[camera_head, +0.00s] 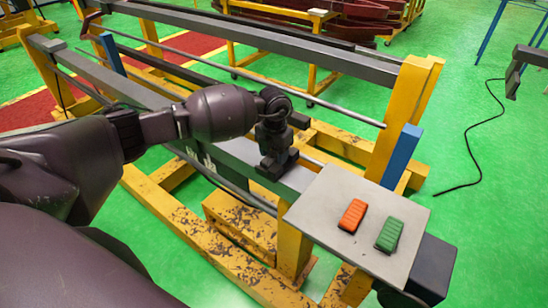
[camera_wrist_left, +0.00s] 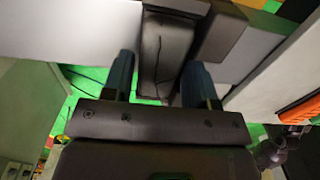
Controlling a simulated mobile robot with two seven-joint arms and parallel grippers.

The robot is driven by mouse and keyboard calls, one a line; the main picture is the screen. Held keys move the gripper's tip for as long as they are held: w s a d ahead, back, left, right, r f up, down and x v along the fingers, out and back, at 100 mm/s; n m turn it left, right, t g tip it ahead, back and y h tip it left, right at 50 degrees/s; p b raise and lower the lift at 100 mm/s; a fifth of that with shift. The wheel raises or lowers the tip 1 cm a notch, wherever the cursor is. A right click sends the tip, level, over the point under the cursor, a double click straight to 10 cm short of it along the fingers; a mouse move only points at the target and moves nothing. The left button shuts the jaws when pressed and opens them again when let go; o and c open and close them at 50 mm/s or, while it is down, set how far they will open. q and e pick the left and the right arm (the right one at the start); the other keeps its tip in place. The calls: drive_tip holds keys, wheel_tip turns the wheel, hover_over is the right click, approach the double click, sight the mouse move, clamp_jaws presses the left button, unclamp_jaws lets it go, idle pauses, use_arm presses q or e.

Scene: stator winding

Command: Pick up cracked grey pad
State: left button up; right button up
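A dark grey pad with a thin jagged crack line (camera_wrist_left: 163,52) lies between the fingers of my left gripper (camera_wrist_left: 160,88) in the left wrist view. The two blue-grey fingers are spread, one on each side of the pad, with a narrow gap visible at the left finger. I cannot tell whether the right finger touches it. In the head view my left gripper (camera_head: 276,160) points down over the grey rail near the light plate. The pad there is hard to separate from the dark gripper.
A light grey plate (camera_head: 325,205) at the rail's right end carries an orange ridged pad (camera_head: 352,215) and a green ridged pad (camera_head: 389,235). Yellow frame posts (camera_head: 405,100), a blue upright (camera_head: 401,157) and a long thin rod (camera_head: 300,98) stand close by.

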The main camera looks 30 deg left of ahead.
sight(273, 155)
use_arm(q)
drive_tip(key=c, duration=0.6)
wheel_tip(273, 155, up, 20)
drive_tip(key=shift+f, duration=0.1)
